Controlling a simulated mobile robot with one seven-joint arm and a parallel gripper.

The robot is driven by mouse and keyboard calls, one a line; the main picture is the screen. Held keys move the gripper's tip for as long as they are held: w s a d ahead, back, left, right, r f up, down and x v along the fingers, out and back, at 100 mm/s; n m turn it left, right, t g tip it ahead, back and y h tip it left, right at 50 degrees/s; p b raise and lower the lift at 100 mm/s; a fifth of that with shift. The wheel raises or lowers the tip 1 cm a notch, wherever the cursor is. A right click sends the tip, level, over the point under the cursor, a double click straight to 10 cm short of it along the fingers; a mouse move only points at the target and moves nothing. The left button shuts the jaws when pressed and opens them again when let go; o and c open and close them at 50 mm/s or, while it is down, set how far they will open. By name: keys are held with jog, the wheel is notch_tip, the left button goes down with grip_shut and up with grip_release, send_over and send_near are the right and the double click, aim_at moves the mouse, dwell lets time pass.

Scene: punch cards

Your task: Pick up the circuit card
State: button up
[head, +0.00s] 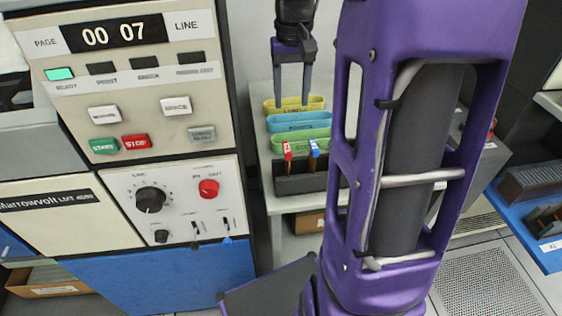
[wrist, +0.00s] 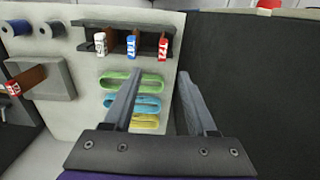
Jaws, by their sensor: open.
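Circuit cards with coloured ends stand in a dark rack (head: 300,184) on a pale bench top. A red-ended card (head: 287,152) and a blue-ended card (head: 314,155) show in the head view. The wrist view shows the red-ended card (wrist: 163,48), blue-ended card (wrist: 131,46) and a white-ended card (wrist: 100,44). Another red-ended card (wrist: 14,88) sits in a grey block at the left there. Which one the task means is not clear. My gripper (head: 292,90) is open and empty above the yellow loop, apart from the cards; its fingers (wrist: 160,74) point downward.
Yellow (head: 295,104), blue (head: 297,121) and green (head: 300,139) loops lie beside the rack. A control panel (head: 110,80) stands at the left. My purple arm hides part of the bench. A dark wall (wrist: 250,80) rises close to the fingers.

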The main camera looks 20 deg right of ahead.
jog(key=b, duration=0.2)
send_over(287, 148)
jog(key=f, duration=0.9)
jog(key=shift+s+d+f, duration=0.25)
jog(key=shift+s+f, duration=0.05)
jog(key=shift+w+a+f+b, duration=0.15)
jog(key=shift+w+f+b, duration=0.05)
jog(key=shift+f, duration=1.2)
jog(key=shift+w+a+f+b, duration=0.1)
jog(key=shift+w+f+b, duration=0.1)
jog(key=shift+f, duration=1.15)
grip_shut()
